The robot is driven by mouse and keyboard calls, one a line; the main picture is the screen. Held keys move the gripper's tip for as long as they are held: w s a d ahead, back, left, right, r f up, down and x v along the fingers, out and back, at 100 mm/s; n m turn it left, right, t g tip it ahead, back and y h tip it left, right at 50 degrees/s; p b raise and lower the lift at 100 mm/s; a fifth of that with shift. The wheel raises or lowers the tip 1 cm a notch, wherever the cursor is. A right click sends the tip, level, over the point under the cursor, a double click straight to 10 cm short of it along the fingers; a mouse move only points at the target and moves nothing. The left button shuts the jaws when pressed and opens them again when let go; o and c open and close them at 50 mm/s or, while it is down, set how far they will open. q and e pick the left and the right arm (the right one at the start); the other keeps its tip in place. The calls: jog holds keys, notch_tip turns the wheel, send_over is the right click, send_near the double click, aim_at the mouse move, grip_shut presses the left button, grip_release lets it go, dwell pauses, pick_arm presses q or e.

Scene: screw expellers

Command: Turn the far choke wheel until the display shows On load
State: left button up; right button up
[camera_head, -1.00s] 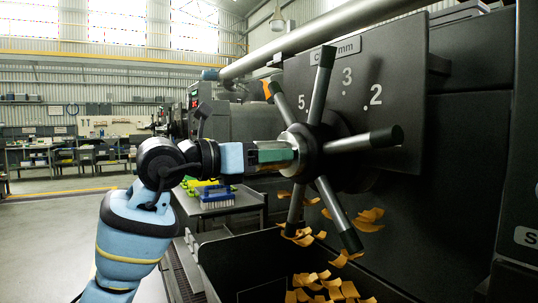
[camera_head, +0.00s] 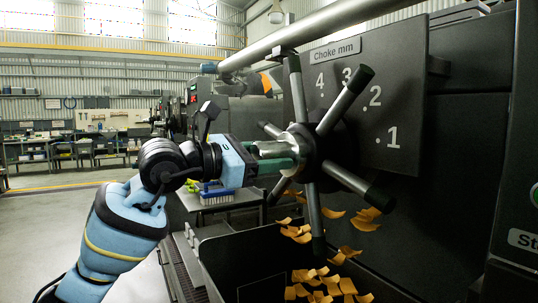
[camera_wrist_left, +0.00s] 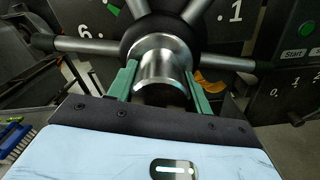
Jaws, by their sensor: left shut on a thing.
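The choke wheel (camera_head: 331,148), dark with several grey black-tipped spokes, stands in front of a dark plate (camera_head: 410,100) labelled "Choke mm". The numbers 4, 3, 2 and 1 show on the plate. My left gripper (camera_head: 282,152) is shut on the wheel's bright metal hub, with one green finger on each side. The left wrist view shows the fingers (camera_wrist_left: 162,72) around the hub, with spokes of the wheel (camera_wrist_left: 88,45) behind. A small lit display (camera_head: 193,93) on a machine farther back is too small to read. My right gripper is not in view.
A dark bin (camera_head: 235,268) with orange flakes (camera_head: 330,285) stands below the wheel; more flakes hang above it. A small table (camera_head: 235,208) with a blue brush (camera_head: 215,193) is behind. The left wrist view shows a "Start" panel (camera_wrist_left: 298,60) at right. Open floor lies left.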

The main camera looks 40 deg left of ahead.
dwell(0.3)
pick_arm(q)
jog(key=o, duration=1.4)
jog(key=shift+s, duration=0.1)
jog(key=b+v, duration=0.2)
jog(key=v, duration=0.5)
jog(key=shift+s+a, duration=0.1)
jog(key=shift+s, duration=0.25)
